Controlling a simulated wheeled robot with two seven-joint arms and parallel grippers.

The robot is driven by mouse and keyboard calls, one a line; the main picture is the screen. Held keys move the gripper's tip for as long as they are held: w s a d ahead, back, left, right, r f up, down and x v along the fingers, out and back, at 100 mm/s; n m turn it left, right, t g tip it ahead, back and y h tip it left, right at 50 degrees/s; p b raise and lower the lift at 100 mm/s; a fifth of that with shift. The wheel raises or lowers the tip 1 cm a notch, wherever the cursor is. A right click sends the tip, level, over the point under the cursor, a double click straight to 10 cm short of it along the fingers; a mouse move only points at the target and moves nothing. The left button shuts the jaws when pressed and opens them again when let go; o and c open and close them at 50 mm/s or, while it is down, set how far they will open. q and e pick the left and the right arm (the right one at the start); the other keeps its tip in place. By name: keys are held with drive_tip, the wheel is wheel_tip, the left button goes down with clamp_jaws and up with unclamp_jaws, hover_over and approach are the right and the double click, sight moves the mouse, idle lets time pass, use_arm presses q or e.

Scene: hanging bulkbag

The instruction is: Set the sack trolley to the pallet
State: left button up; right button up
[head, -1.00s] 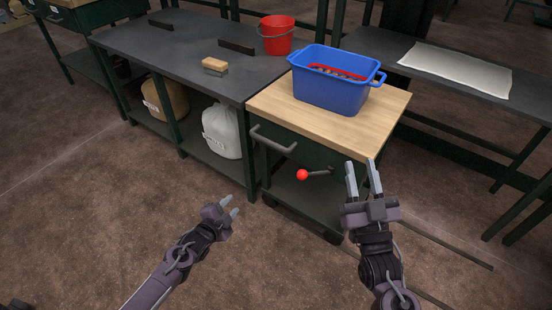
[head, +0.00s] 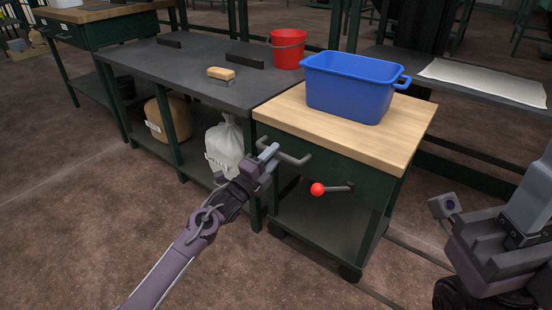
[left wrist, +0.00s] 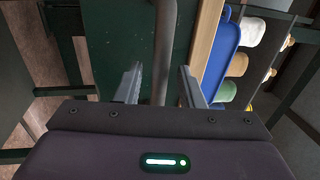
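A wheeled trolley (head: 341,189) with a wooden top and dark green sides stands in the middle of the head view. It has a grey bar handle (head: 294,158) on its front and a lever with a red knob (head: 317,189). My left gripper (head: 268,153) is at the left part of the handle. In the left wrist view the handle bar (left wrist: 163,50) runs between the open fingers (left wrist: 160,86), with gaps on both sides. My right gripper (head: 505,240) is near the camera at the right edge, partly cut off. I see no pallet that I can identify.
A blue tub (head: 352,88) stands on the trolley top. A dark workbench (head: 200,62) adjoins on the left, with a red bucket (head: 288,48) and a brush (head: 221,74) on it. A white sack (head: 224,147) and a brown sack (head: 166,122) sit below. The front floor is clear.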

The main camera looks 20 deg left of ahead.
use_arm(q)
drive_tip(key=shift+x, duration=0.9)
clamp_jaws()
